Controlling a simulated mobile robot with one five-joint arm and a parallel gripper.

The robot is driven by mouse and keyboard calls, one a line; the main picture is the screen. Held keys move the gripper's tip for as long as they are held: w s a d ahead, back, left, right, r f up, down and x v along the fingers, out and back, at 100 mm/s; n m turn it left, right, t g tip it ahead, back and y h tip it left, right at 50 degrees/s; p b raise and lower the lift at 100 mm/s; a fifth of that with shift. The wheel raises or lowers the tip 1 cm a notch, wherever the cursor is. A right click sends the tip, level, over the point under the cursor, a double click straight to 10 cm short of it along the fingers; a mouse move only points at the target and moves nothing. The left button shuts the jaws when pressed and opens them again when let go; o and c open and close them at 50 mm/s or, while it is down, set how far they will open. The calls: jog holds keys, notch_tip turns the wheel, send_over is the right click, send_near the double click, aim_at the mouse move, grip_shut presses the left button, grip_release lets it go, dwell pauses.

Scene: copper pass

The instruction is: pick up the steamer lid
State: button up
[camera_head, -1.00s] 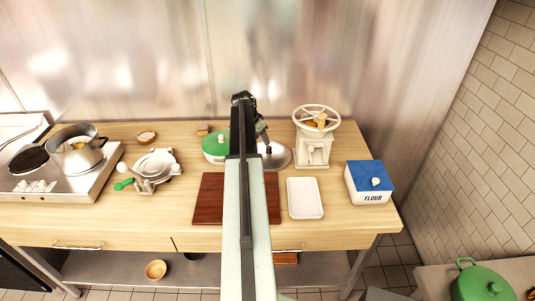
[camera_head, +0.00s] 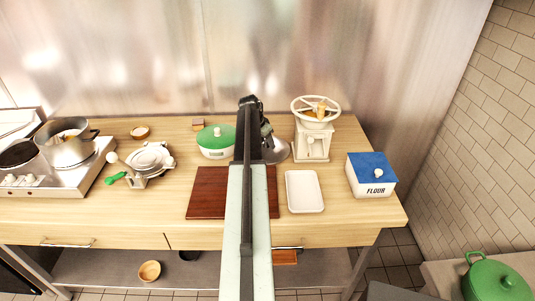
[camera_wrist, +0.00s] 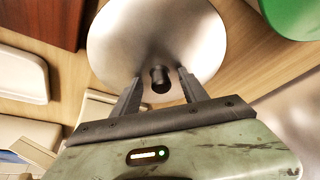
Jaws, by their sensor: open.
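The steamer lid is a round, shiny metal dome with a dark knob. In the wrist view the lid (camera_wrist: 125,40) lies on the wooden counter, knob up. My gripper (camera_wrist: 160,80) is open, with one finger on each side of the dark knob (camera_wrist: 160,78). I cannot tell whether the fingers touch it. In the head view the lid (camera_head: 277,152) is partly hidden behind my arm and gripper (camera_head: 266,142), between the green-lidded pot and the cream grinder.
The green-lidded pot (camera_head: 216,142) is close on the left, the grinder (camera_head: 313,140) close on the right. A dark red board (camera_head: 208,195) and a white tray (camera_head: 304,191) lie in front. A blue-lidded flour box (camera_head: 371,175) stands farther right.

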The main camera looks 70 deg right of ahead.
grip_shut()
jog(key=shift+r, duration=0.15)
jog(key=shift+r+p, duration=0.25)
jog(key=shift+p, duration=0.1)
notch_tip(320, 180, up, 3)
jog(key=p, duration=0.3)
jog(key=a, duration=0.5)
jog(key=a+r+p, duration=0.1)
jog(key=a, duration=1)
jog(key=shift+s+r, duration=0.2)
jog(key=s+d+r+m+p, duration=0.1)
jog(key=s+r+p, duration=0.1)
jog(key=r+p, duration=0.9)
jog(key=s+d+r+m+g+p, duration=0.1)
jog(key=s+d+r+m+p, duration=0.1)
jog(key=r+p, duration=0.8)
jog(key=shift+d+r+m+y+p, duration=0.3)
jog(key=shift+r+p, duration=0.1)
jog(key=shift+p, duration=0.2)
